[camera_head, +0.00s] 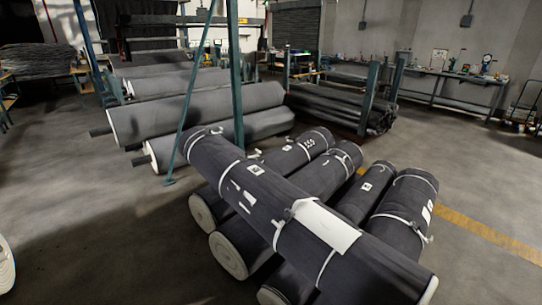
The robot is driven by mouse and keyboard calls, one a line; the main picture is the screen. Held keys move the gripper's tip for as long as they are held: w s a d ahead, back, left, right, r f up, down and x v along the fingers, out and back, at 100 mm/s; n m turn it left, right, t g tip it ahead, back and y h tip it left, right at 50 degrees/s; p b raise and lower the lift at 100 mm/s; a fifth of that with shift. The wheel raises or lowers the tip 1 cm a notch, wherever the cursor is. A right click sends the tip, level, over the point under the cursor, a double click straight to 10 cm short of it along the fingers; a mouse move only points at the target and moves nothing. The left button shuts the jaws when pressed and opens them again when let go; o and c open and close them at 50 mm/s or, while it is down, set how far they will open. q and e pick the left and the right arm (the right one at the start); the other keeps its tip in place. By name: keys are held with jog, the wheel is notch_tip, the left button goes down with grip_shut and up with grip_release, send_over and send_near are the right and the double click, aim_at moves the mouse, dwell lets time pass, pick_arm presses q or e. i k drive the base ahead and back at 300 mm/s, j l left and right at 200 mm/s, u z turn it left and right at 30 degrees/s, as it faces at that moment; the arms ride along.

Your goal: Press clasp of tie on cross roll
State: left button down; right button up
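The cross roll (262,190) is a long dark grey roll. It lies diagonally on top of several other dark rolls, from upper left to lower right. White ties (277,235) ring it at several places. A small grey lump that may be a clasp (288,213) sits on the tie near its middle, beside a large white label (328,226). Another small light piece shows on the tie at its far end (216,131). Neither of my grippers shows in this view.
Rolls underneath (402,207) have white ties, one with a loose-looking fastening at right (428,239). Larger grey rolls (190,110) lie behind, by a blue-green post (235,75). A workbench (450,85) stands far right.

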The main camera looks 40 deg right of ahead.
aim_at(286, 218)
jog(key=i+z, duration=0.2)
jog(key=z, duration=0.25)
jog(key=i+z, duration=0.25)
jog(key=z, duration=0.2)
jog(key=i+z, duration=0.2)
jog(key=z, duration=0.25)
jog(key=i+j+z, duration=0.2)
jog(key=z, duration=0.25)
jog(key=i+j+z, duration=0.15)
jog(key=j+z, duration=0.25)
jog(key=l, duration=0.15)
